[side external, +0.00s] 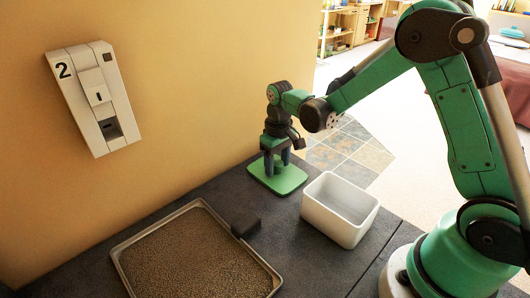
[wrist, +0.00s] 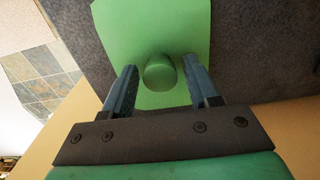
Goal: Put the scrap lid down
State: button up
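The scrap lid (side external: 289,184) is a flat green square plate with a round green knob (wrist: 159,73). In the side view it lies flat on the dark worktop near the wall, left of and behind the white bin (side external: 336,226). The bin stands uncovered, and its inside looks empty. My gripper (side external: 276,170) points down over the middle of the lid. In the wrist view my gripper (wrist: 159,68) has its two fingers apart on either side of the knob, with a gap at each side. In the side view the fingers hide the knob.
A metal tray (side external: 120,264) of brown granules lies at the front left, with a dark block (side external: 245,226) at its right edge. A white wall unit marked 2 (side external: 93,98) hangs on the yellow wall. Bare worktop (side external: 225,192) lies between tray and lid.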

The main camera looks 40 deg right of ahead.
aim_at(278, 162)
jog(key=shift+o, duration=0.2)
notch_tip(278, 162, up, 12)
jog(key=s+a+t, duration=0.4)
jog(key=s+t, duration=0.3)
jog(key=s, duration=0.3)
jog(key=shift+s+r, duration=0.15)
jog(key=shift+r, duration=0.15)
